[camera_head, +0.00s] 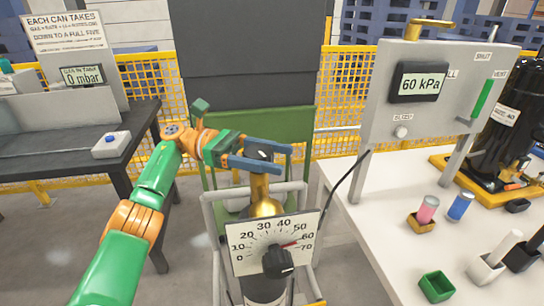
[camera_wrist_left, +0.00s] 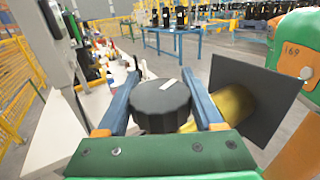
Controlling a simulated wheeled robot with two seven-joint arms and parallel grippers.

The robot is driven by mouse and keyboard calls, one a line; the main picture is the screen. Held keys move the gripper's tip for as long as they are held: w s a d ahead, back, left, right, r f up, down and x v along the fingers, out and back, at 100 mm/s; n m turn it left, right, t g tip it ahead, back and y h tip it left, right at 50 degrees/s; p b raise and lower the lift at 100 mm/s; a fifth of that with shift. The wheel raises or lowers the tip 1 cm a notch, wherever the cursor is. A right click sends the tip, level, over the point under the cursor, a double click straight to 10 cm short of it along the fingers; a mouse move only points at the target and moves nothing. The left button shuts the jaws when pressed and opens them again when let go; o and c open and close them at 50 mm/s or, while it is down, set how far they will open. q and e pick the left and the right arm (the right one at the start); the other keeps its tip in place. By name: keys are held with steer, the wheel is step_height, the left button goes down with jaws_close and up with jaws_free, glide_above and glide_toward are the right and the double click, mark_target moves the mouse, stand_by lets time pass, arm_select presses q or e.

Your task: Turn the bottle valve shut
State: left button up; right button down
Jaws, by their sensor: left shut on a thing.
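The bottle valve's black ribbed knob (camera_wrist_left: 160,103) has a white mark on top and sits between the two blue fingers of my left gripper (camera_wrist_left: 163,100), which is shut on it. In the head view my left gripper (camera_head: 262,156) reaches in from the left over the valve knob (camera_head: 259,154), which is partly hidden by the fingers. The brass bottle neck (camera_head: 262,196) stands upright below it. A dial plate (camera_head: 270,240) marked 0 to 70 is in front of the bottle, with a red pointer near 60 and a black knob. My right gripper is not in view.
A grey panel (camera_head: 375,125) with a display reading 60 kPa and a green lever (camera_head: 482,98) stands on the white table (camera_head: 375,225) at right. Small cans and a green holder (camera_head: 436,287) are on that table. A dark bench (camera_head: 125,150) with a scale reading 0 mbar is at left.

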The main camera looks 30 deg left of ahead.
arm_select(q)
steer(key=shift+f, duration=0.15)
steer(key=o, duration=1.4)
steer(key=shift+c, duration=0.2)
steer(key=shift+d, duration=0.1)
steer(key=s+d+r+b, duration=0.2)
steer(key=s+r, duration=0.4)
steer(key=s+d+r+b, duration=0.3)
steer(key=s+r, duration=0.4)
steer(key=shift+d, duration=0.3)
steer(key=shift+r, duration=0.1)
